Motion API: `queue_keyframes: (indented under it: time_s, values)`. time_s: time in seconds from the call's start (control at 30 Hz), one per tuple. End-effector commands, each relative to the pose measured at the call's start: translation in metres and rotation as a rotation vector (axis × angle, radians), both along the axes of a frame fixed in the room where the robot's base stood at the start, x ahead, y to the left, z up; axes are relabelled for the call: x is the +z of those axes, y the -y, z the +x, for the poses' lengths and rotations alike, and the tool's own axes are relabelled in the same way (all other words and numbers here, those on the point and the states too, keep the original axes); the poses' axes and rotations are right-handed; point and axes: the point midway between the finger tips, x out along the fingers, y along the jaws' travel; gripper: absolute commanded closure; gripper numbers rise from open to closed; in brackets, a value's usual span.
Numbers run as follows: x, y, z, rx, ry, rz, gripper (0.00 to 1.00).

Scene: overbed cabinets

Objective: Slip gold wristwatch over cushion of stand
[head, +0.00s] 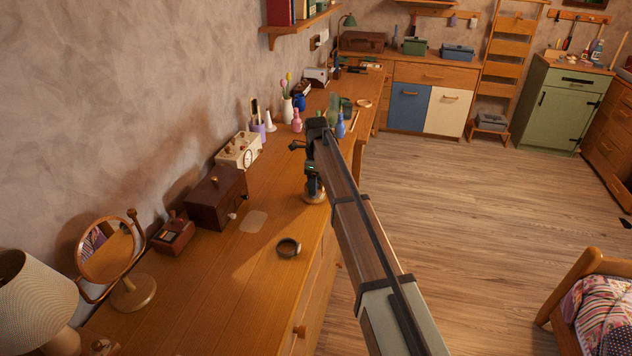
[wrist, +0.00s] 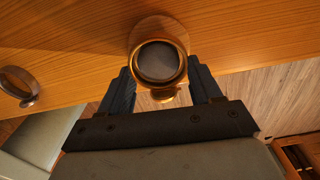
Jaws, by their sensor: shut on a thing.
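My gripper (head: 312,178) points down over the near-right edge of the wooden counter, shut on the gold wristwatch (wrist: 163,95). In the wrist view its fingers (wrist: 160,80) flank the watch's round gold band. A grey round end, seemingly the stand's cushion (wrist: 158,61), shows inside the band. The stand's round wooden base (wrist: 150,24) shows behind it. The stand (head: 315,198) is partly hidden by my gripper in the head view. The view looks nearly along the band, so I cannot tell whether it is around the cushion or still above it.
Another watch-like ring (head: 288,247) lies on the counter, left of the stand. The counter's front is mostly clear.

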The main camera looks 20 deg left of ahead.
Motion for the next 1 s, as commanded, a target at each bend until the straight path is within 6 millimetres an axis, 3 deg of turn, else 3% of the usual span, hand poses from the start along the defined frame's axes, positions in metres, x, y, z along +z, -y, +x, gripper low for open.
queue_keyframes:
  time_s: [1.0]
  values:
    - [-0.016,0.0,0.0,0.0,0.001,0.0,0.68]
